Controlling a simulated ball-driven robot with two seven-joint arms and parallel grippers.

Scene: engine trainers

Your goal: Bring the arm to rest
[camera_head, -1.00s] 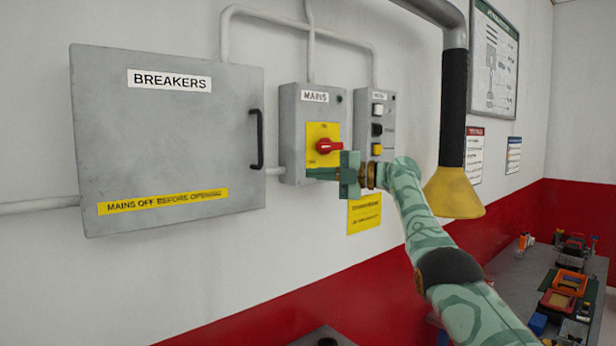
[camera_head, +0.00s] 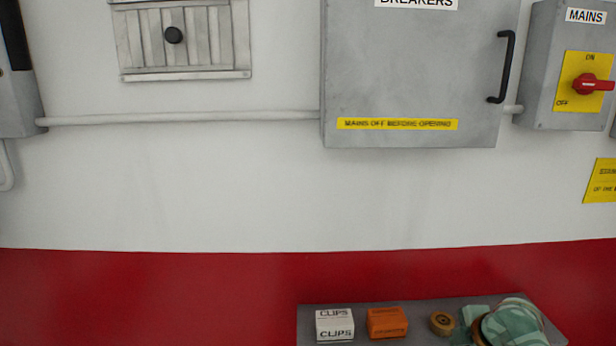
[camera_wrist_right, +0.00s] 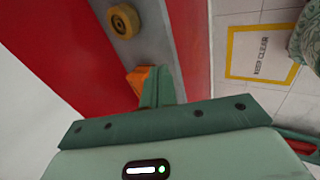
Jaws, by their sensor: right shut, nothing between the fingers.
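My right arm is low at the bottom right of the head view, with its green patterned wrist over a grey bench top (camera_head: 375,313). My right gripper (camera_head: 473,316) is partly cut off by the frame's bottom edge. In the right wrist view the right gripper (camera_wrist_right: 157,80) has its green fingers together with nothing between them. An orange box (camera_wrist_right: 137,79) shows right beside the fingertips there; I cannot tell whether they touch. My left gripper is not in view.
On the bench are a white CLIPS box (camera_head: 335,324), an orange box (camera_head: 387,322) and a round brass-coloured part (camera_head: 442,323). Above, the closed breaker cabinet (camera_head: 415,85) and mains box with red handle (camera_head: 590,84) hang on the wall. A KEEP CLEAR floor marking (camera_wrist_right: 262,55) shows.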

